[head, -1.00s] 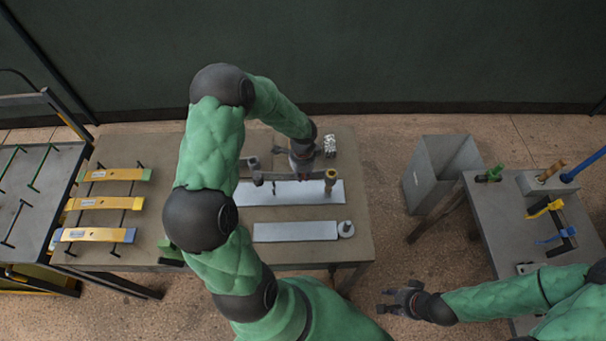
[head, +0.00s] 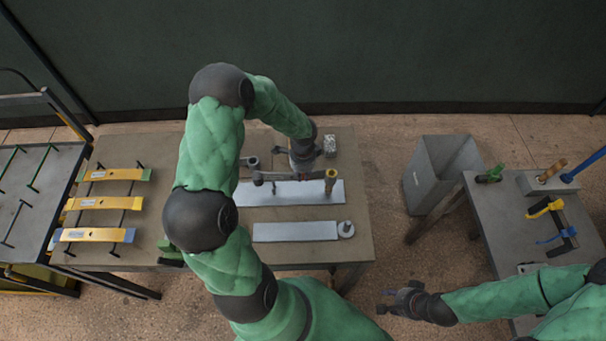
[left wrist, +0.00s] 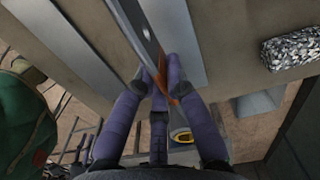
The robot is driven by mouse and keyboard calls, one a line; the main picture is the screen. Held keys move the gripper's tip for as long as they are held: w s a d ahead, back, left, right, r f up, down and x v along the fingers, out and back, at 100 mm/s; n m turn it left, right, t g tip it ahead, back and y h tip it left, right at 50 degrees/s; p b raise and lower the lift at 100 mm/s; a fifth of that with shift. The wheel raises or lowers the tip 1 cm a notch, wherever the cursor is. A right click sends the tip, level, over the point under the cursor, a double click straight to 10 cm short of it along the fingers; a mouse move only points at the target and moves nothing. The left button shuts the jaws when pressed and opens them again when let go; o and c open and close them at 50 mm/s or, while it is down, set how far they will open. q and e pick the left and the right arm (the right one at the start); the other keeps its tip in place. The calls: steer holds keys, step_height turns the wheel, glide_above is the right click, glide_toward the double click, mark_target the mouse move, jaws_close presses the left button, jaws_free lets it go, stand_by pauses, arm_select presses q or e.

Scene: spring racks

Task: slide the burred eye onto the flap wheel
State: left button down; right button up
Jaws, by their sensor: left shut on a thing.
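My left gripper (head: 300,174) is over the middle bench, shut on a grey leaf spring (head: 282,177). The spring lies level, left to right, above a pale plate. A tan upright cylinder (head: 331,182), apparently the flap wheel, stands at the spring's right end. I cannot tell whether the burred eye is around, touching or beside it. My right gripper (head: 390,301) is open and empty, low at the right.
A second pale plate (head: 295,232) and a round grey piece (head: 346,229) lie nearer on the bench. Crumpled silver material (head: 330,146) is behind. Several yellow springs (head: 103,204) lie at left. A grey bin (head: 436,172) and a tool table (head: 500,215) stand at right.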

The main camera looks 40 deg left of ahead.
mark_target(303, 176)
arm_select(q)
steer(key=shift+f+b, duration=3.2)
steer(key=shift+f, duration=0.6)
stand_by(0.5)
steer(key=c, duration=1.2)
jaws_free()
steer(key=shift+s, duration=0.1)
step_height(303, 176, up, 12)
steer(key=shift+r, duration=0.1)
